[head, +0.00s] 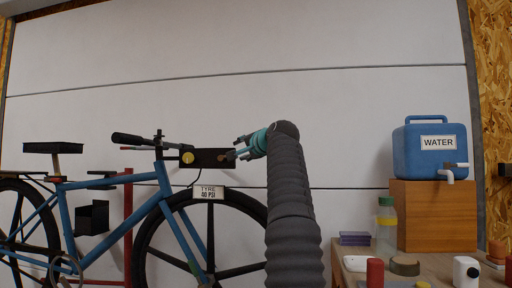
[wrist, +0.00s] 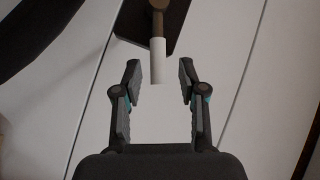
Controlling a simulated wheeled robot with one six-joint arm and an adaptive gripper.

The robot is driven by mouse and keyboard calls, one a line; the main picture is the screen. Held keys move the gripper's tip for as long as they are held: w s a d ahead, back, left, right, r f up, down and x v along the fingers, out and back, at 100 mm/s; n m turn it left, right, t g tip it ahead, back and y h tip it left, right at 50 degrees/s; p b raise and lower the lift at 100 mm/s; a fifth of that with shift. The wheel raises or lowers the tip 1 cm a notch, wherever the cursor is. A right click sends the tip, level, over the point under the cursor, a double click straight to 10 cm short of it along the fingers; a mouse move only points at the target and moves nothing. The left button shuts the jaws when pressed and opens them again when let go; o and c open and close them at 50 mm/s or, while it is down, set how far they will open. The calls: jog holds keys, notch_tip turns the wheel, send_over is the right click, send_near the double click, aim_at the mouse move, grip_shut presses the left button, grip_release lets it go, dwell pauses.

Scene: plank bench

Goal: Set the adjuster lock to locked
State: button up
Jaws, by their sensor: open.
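A dark box (head: 208,152) sits at the bicycle's handlebar, with a small brown part on its right side. In the wrist view a lever with a brown arm (wrist: 158,18) and a pale cylindrical end (wrist: 158,62) projects from the dark box (wrist: 176,22). I take this lever to be the adjuster lock; no marking for its setting is legible. My gripper (wrist: 160,80) is open. The pale lever end shows between its fingertips, with a gap on both sides; I cannot tell the depth. In the head view my gripper (head: 243,150) is at the box's right end, partly hiding it.
The blue bicycle (head: 145,206) with a "TYRE 40 PSI" sign (head: 208,193) stands at left before a pale wall. At right, a bench (head: 350,277) holds a wooden box (head: 437,217) under a blue water container (head: 412,150), a bottle (head: 386,228) and small items.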

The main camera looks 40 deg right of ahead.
jog(key=f+v, duration=0.1)
jog(key=v, duration=1)
jog(key=shift+r, duration=0.35)
jog(key=shift+c, duration=0.2)
